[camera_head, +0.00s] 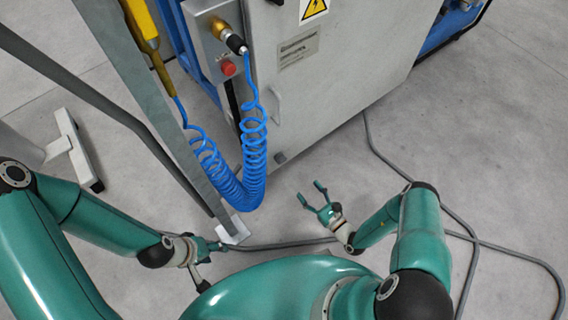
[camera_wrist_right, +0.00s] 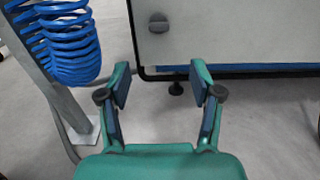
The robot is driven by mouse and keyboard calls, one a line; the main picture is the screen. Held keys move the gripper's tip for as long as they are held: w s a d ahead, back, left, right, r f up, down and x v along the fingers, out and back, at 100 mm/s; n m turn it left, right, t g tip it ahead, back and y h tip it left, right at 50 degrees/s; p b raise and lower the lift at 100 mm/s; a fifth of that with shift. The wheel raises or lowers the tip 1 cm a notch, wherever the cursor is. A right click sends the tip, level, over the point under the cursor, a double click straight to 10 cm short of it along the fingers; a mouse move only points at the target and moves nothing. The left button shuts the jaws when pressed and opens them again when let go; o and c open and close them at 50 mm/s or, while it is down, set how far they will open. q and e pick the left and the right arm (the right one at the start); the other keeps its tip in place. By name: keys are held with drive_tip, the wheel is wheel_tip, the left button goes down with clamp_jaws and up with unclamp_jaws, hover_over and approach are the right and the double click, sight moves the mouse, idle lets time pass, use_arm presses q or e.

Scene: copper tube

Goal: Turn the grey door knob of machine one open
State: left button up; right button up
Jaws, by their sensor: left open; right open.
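A grey door knob (camera_wrist_right: 158,22) shows on the pale grey machine panel (camera_wrist_right: 230,30), near its left edge at the top of the right wrist view. In the head view a small dark grey piece (camera_head: 280,157) sits low on the machine; I cannot tell whether it is the knob. My right gripper (camera_head: 310,192) is open and empty in front of the machine. In the right wrist view its fingers (camera_wrist_right: 160,76) are spread below the knob, apart from it. My left gripper (camera_head: 213,263) is open at lower left, by the foot of a grey post.
A blue coiled hose (camera_head: 255,145) hangs beside the machine, left of my right gripper. A slanted grey post (camera_head: 165,120) stands between the hose and my left arm. Grey cables (camera_head: 480,243) lie on the floor. The floor right of the machine is mostly clear.

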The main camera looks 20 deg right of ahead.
sight(280, 159)
drive_tip(key=b+x, duration=0.1)
drive_tip(key=x, duration=1.3)
drive_tip(key=shift+w+a+b, duration=0.2)
drive_tip(key=shift+w+b, duration=0.1)
drive_tip(key=shift+b, duration=0.1)
drive_tip(key=shift+c, duration=0.2)
drive_tip(key=c, duration=1.1)
